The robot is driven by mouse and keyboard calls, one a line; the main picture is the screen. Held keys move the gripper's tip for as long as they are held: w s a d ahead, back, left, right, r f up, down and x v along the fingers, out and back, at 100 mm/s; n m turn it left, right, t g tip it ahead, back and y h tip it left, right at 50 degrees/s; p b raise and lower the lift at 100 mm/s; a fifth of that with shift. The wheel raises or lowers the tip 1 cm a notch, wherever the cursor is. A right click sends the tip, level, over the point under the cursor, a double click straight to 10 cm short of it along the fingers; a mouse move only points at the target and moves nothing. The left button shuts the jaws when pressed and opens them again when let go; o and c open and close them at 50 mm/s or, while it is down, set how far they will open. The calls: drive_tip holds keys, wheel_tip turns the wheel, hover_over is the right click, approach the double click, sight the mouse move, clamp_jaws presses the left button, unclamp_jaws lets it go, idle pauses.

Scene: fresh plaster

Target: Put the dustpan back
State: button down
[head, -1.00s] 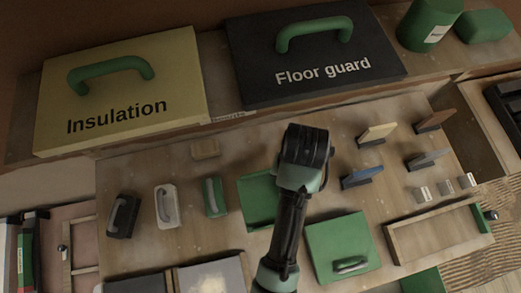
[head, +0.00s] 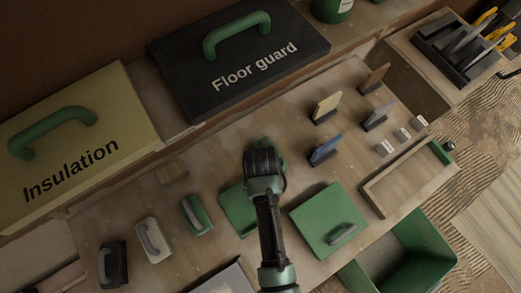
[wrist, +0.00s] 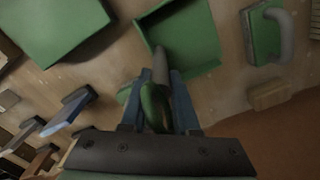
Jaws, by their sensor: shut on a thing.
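The green dustpan (head: 238,210) is at the middle of the wooden worktop, partly hidden by my arm in the head view. In the wrist view its open pan (wrist: 190,35) points away from my gripper, and a grey shaft (wrist: 160,66) leads to a green grip (wrist: 154,105). My gripper (wrist: 158,102) is shut on this handle, with a blue finger on either side. It also shows in the head view (head: 265,162), above the pan's far side. I cannot tell whether the pan touches the worktop.
A green board with a handle (head: 328,222) lies close right of the dustpan. Upright coloured pads, one blue (head: 325,150), stand right. The Floor guard box (head: 240,60) is behind. A wooden tray (head: 408,180) lies right.

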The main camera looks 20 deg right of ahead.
drive_tip(key=c, duration=0.7)
unclamp_jaws()
drive_tip(key=shift+f, duration=0.1)
drive_tip(key=shift+o, duration=0.2)
wheel_tip(320, 180, up, 12)
drive_tip(key=shift+r+b, duration=0.15)
drive_tip(key=shift+b, duration=0.2)
